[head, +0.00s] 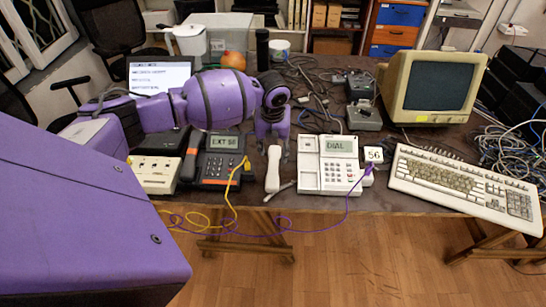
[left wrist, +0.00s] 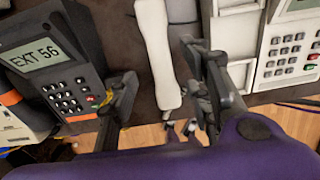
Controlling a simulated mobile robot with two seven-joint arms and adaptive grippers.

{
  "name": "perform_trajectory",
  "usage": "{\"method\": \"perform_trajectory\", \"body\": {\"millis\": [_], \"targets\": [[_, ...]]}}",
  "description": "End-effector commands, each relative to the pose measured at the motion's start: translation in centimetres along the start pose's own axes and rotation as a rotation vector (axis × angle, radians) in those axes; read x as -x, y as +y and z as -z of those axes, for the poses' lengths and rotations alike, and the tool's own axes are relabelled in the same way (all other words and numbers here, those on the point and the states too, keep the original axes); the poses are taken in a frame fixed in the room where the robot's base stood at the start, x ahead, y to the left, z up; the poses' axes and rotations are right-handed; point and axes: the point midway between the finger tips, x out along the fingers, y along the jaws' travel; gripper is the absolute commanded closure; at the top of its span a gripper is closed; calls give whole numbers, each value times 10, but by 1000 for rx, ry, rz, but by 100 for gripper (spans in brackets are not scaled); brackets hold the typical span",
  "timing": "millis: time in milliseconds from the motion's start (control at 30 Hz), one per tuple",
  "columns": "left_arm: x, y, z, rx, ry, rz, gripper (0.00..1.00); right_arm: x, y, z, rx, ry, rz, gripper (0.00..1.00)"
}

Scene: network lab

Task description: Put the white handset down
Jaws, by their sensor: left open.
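The white handset (head: 273,170) lies on the dark table between the dark desk phone and the white desk phone (head: 340,165), whose screen reads DIAL. Its lower end points at the table's front edge. My left gripper (head: 272,143) is open over the handset's far end. In the left wrist view, the handset (left wrist: 158,45) runs between the spread fingers of my left gripper (left wrist: 160,75), with gaps visible on both sides. My right gripper is not in view.
The dark phone (head: 217,165) with an EXT screen stands close on the left. A keyboard (head: 465,188) and a monitor (head: 435,85) stand on the right. Yellow and purple cables (head: 285,222) hang over the front edge.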

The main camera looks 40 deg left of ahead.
Motion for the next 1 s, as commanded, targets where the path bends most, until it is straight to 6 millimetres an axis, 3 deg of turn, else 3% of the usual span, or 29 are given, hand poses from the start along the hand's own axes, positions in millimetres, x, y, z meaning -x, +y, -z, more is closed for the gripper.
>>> {"method": "perform_trajectory", "body": {"millis": [100,300,1000], "targets": [[26,0,-1,-2,-3,1,55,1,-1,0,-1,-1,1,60],[50,0,0,0,0,1,55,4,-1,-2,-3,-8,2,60],[55,0,0,0,2,0,55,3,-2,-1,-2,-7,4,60]]}}
